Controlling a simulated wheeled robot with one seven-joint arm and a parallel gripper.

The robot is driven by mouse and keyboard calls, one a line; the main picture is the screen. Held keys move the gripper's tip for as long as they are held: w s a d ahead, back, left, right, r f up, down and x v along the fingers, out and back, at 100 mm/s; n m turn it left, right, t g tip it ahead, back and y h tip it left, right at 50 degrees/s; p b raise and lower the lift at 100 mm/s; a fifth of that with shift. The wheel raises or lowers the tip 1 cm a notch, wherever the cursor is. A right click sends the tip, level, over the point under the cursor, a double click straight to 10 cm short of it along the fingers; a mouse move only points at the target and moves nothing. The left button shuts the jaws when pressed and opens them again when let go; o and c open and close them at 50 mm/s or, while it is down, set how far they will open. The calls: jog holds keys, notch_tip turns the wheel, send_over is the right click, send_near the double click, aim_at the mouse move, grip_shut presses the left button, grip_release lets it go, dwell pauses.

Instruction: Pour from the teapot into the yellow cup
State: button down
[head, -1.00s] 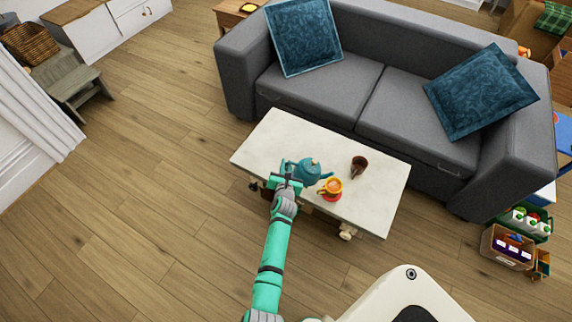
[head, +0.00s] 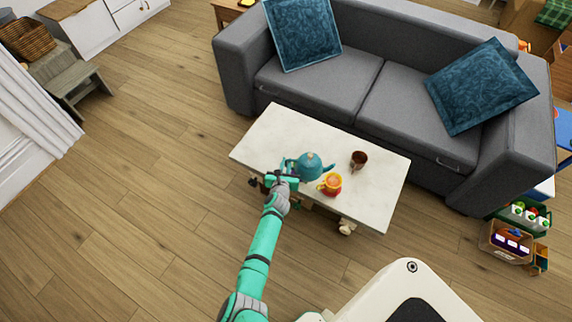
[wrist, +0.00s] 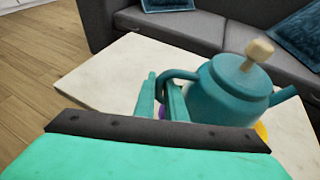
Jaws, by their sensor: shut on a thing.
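The teal teapot (head: 308,166) is at the middle of the white coffee table, its spout toward the right. My gripper (head: 288,172) is shut on its handle, on the left side. The wrist view shows the teapot (wrist: 232,92) with a pale lid knob, and my fingers (wrist: 162,98) at the handle. I cannot tell whether its base is clear of the table.
A brown cup (head: 359,160) stands on the coffee table (head: 268,128), to the right behind the spout. The grey sofa (head: 318,92) is close behind the table. Crates with bottles (head: 522,220) stand at the right. The floor at the left is open.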

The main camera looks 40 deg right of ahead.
aim_at(287, 160)
jog(key=shift+w+a+r, duration=0.1)
jog(key=shift+a+r, duration=0.1)
jog(key=shift+r, duration=0.95)
jog(key=shift+s+d+r, duration=0.35)
jog(key=shift+r, duration=0.3)
jog(key=shift+a, duration=0.1)
jog(key=shift+w+a, duration=0.1)
